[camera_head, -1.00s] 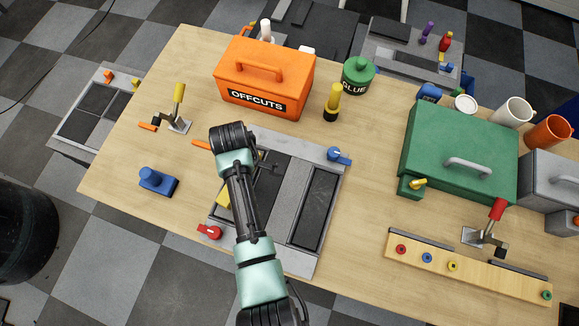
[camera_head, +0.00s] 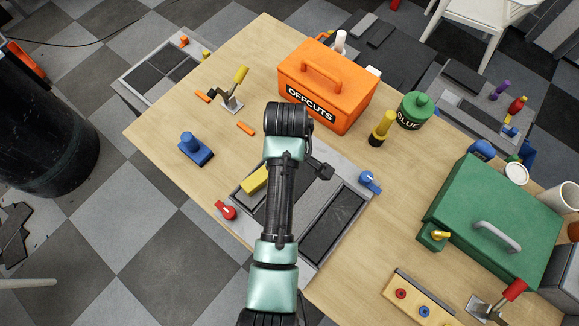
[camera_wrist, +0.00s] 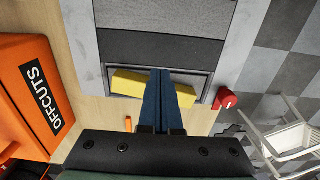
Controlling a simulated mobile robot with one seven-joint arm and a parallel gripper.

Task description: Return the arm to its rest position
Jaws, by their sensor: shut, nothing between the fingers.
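My gripper (camera_wrist: 160,74) shows in the wrist view as two dark blue fingers pressed together with nothing between them. It is above the table. Behind the fingers lies a yellow block (camera_wrist: 128,83) at the edge of a grey panel with dark insets; the fingers hide its middle. In the head view my arm reaches up the picture over the grey panel (camera_head: 345,184). The yellow block (camera_head: 254,180) shows partly to the left of my arm. My wrist and arm links hide part of the panel.
The orange OFFCUTS box (camera_head: 345,92) stands beyond the panel, with a green glue pot (camera_head: 413,110) and yellow-topped cylinder (camera_head: 382,128) beside it. A green case (camera_head: 490,225) is at right. A red knob (camera_head: 226,211) and blue knob (camera_head: 369,182) flank the panel. A blue-handled piece (camera_head: 195,149) stands left.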

